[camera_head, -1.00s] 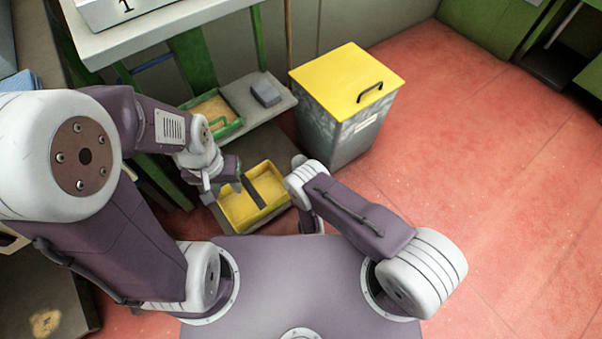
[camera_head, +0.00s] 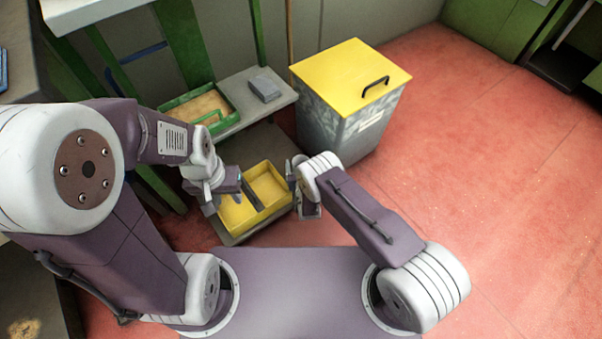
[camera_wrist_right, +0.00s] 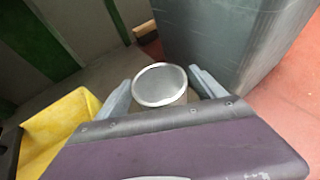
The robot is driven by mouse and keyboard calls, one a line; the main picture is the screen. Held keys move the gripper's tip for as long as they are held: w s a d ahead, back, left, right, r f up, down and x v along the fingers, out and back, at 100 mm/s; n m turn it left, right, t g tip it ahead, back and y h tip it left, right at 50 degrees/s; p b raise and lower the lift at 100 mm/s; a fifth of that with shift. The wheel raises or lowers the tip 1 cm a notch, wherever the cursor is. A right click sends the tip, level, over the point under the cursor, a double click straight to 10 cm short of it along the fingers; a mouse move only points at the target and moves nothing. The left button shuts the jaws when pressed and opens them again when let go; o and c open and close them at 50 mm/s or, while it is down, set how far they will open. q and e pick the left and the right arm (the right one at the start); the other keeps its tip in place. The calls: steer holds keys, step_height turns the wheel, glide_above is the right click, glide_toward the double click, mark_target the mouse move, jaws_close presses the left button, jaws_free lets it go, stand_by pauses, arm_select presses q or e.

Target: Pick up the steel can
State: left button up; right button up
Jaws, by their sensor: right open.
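My right gripper (camera_wrist_right: 160,78) is open, with one finger on each side of the can. Its lower part is hidden behind the gripper body, and I cannot tell whether a finger touches it. In the head view my right gripper (camera_head: 298,180) is just right of the yellow tray, and the can is not clearly distinguishable there. My left gripper (camera_head: 224,202) looks open and empty, over the left part of the yellow tray.
The divided yellow tray (camera_head: 284,203) sits low beside the can, also in the right wrist view (camera_wrist_right: 72,108). A grey bin with a yellow lid (camera_head: 340,75) stands close behind. A green tray (camera_head: 232,122) and grey block (camera_head: 264,89) lie on a shelf. The red floor at right is clear.

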steer(key=c, duration=1.5)
steer(key=s+d+r+p, duration=0.2)
steer(key=s+r+p, duration=0.1)
steer(key=p, duration=0.1)
steer(key=s+d+r+p, duration=0.3)
steer(key=r, duration=0.1)
steer(key=s+d+r+p, duration=0.2)
steer(key=r+p, duration=0.2)
steer(key=shift+s+d+p, duration=0.35)
steer(key=shift+s+d, duration=0.05)
